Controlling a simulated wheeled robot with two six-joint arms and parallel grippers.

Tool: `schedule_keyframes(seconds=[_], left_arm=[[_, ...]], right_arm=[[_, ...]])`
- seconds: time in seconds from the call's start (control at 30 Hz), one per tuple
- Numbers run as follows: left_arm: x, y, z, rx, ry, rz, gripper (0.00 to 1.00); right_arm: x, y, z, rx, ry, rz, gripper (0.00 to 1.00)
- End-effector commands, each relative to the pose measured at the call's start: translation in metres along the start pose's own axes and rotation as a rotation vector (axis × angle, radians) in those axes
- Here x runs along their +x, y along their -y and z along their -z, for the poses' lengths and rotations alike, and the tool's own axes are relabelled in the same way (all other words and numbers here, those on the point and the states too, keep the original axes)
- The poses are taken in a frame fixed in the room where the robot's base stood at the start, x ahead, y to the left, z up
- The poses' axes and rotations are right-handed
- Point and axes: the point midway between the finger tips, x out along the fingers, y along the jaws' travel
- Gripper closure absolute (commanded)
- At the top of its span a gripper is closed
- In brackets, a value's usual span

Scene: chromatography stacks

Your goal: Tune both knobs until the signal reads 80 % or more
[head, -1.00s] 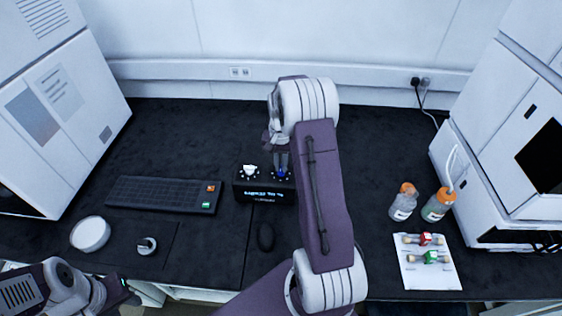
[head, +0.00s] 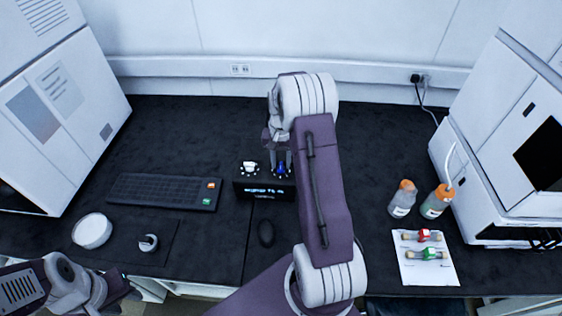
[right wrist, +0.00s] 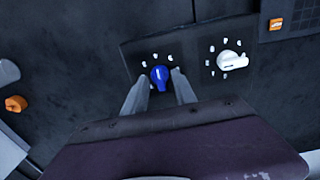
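The black control box (head: 240,188) stands in the middle of the bench. It carries a white knob (head: 249,167) on the left and a blue knob (head: 281,170) on the right, each ringed by pale marks. Its lit front display (head: 264,190) shows text with a percent sign, too small to read surely. My right gripper (head: 281,158) is over the blue knob. In the right wrist view its fingers (right wrist: 161,80) stand on either side of the blue knob (right wrist: 160,76), with gaps visible. My left gripper (head: 130,290) is at lower left, away from the box; its fingers are unclear.
A keyboard (head: 163,191) lies left of the box and a mouse (head: 266,233) in front of it. Two orange-capped bottles (head: 402,200) and a white sheet with fittings (head: 425,270) are at right. White instruments flank the bench.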

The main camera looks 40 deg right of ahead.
Motion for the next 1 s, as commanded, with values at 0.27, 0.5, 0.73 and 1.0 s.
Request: schedule_keyframes(seconds=[0.27, 0.5, 0.73, 1.0], left_arm=[[0.0, 0.0, 0.0, 0.0, 0.0, 0.0, 0.64], [-0.003, 0.0, 0.0, 0.0, 0.0, 0.0, 0.64], [-0.004, 0.0, 0.0, 0.0, 0.0, 0.0, 0.64], [-0.004, 0.0, 0.0, 0.0, 0.0, 0.0, 0.64]], right_arm=[[-0.013, 0.0, 0.001, 0.0, -0.004, 0.001, 0.67], [-0.067, 0.0, 0.001, 0.0, -0.004, 0.001, 0.67], [-0.09, 0.0, 0.0, 0.0, 0.0, 0.0, 0.67], [-0.091, 0.0, 0.0, 0.0, 0.001, 0.0, 0.67]])
